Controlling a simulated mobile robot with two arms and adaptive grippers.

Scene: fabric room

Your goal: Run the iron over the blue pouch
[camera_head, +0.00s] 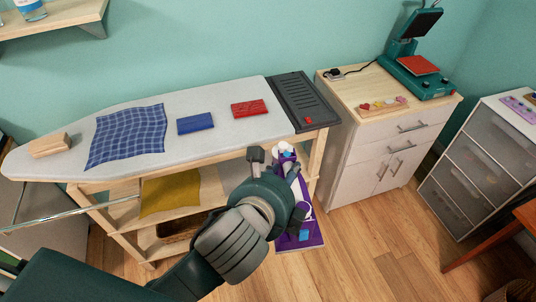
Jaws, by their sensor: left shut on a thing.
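The blue pouch (195,123) lies flat on the pale ironing board (230,143), between a blue checked cloth and a red pouch. My left gripper (283,184) is in front of the board's right end, apart from the pouch and to its lower right. It is shut on the iron (306,232), which is purple and white with a light blue part. The gripper and wrist hide part of the iron, including much of its handle. My right gripper is not in view.
The blue checked cloth (127,135), red pouch (249,108) and wooden block (49,145) lie on the board. A dark ribbed rest (301,100) is at its right end. A cabinet (375,130) with a green heat press (418,75) stands to the right.

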